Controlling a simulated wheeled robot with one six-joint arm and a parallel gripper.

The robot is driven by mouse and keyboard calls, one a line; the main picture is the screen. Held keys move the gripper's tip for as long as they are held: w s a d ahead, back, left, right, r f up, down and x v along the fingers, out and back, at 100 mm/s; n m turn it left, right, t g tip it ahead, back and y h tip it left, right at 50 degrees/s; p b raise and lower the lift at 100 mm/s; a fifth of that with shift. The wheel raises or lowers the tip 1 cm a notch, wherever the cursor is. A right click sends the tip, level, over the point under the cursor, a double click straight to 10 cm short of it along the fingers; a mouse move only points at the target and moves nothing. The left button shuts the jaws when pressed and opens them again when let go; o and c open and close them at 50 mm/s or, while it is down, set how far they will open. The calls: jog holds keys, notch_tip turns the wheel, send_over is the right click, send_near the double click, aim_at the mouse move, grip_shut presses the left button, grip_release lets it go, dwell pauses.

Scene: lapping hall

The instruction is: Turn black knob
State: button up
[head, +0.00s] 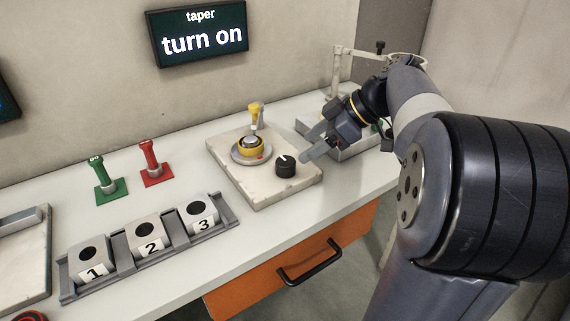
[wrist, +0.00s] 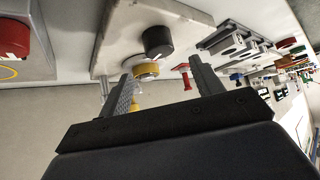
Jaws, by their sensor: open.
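The black knob (head: 286,165) has a white pointer mark and sits on the front right part of a pale base plate (head: 240,187). It also shows in the wrist view as a black knob (wrist: 157,42), beyond the fingers. My gripper (head: 310,145) is above and to the right of the knob in the head view, apart from it. In the wrist view, my gripper (wrist: 163,80) shows two grey fingers spread apart with nothing held between them.
A screen (head: 201,33) reads "taper turn on". Green (head: 107,181) and red (head: 155,163) handles stand to the left. A rack (head: 160,249) holds numbered blocks in front. An orange drawer (head: 300,258) is below the bench edge.

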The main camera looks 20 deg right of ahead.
aim_at(287, 161)
jog(key=b+x, duration=0.1)
jog(key=x, duration=0.7)
jog(key=shift+a+f, duration=0.1)
jog(key=shift+a, duration=0.05)
jog(key=shift+b, duration=0.3)
jog(key=c, duration=1)
jog(key=shift+o, duration=0.2)
